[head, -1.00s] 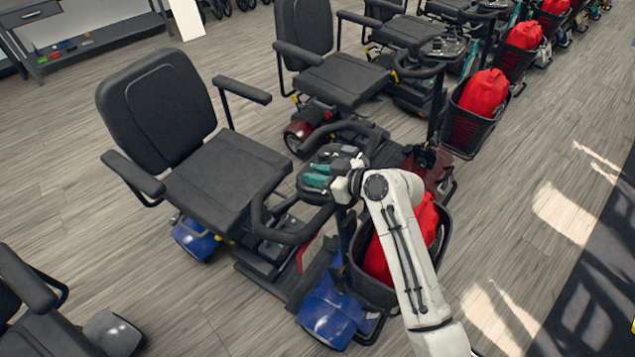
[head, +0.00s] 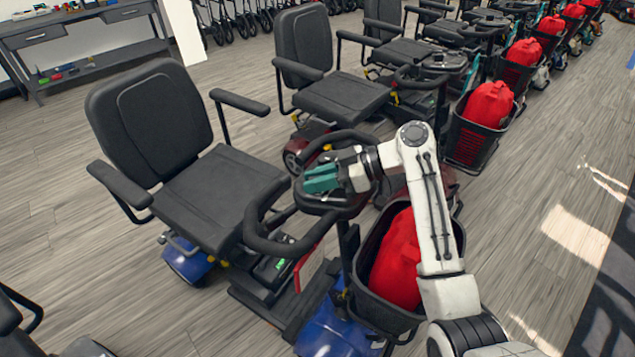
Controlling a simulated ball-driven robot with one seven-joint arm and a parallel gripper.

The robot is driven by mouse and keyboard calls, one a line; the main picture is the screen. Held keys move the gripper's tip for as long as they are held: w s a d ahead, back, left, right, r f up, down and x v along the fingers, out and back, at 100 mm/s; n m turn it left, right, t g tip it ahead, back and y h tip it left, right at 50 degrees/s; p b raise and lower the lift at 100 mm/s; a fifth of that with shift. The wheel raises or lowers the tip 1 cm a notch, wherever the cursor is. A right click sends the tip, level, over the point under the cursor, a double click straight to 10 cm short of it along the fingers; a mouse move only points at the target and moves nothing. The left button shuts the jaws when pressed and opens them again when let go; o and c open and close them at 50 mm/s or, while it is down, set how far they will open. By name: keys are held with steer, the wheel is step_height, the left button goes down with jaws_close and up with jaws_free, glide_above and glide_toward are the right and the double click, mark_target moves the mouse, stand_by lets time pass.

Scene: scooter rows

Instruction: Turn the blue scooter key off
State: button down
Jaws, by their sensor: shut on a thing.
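The blue scooter (head: 335,325) stands in front of me, with a black seat (head: 222,195) and blue body panels. Its black handlebar (head: 268,240) and console rise between the seat and the front basket. My gripper (head: 318,180), with green fingers, is at the console, reaching in from the right. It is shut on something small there. The key cannot be made out; the fingers and wrist cover that part of the console, so I take the held thing to be the key.
A black basket (head: 375,312) with a red bag (head: 398,262) sits under my arm. A red scooter (head: 345,95) stands close behind, with more scooters in a row beyond. A grey workbench (head: 90,40) is at the back left. Open floor (head: 545,200) lies to the right.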

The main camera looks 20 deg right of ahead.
stand_by(0.3)
steer(key=c, duration=1.1)
jaws_free()
steer(key=b+v, duration=0.1)
steer(key=v, duration=0.9)
steer(key=shift+d+r, duration=0.15)
steer(key=shift+d, duration=0.2)
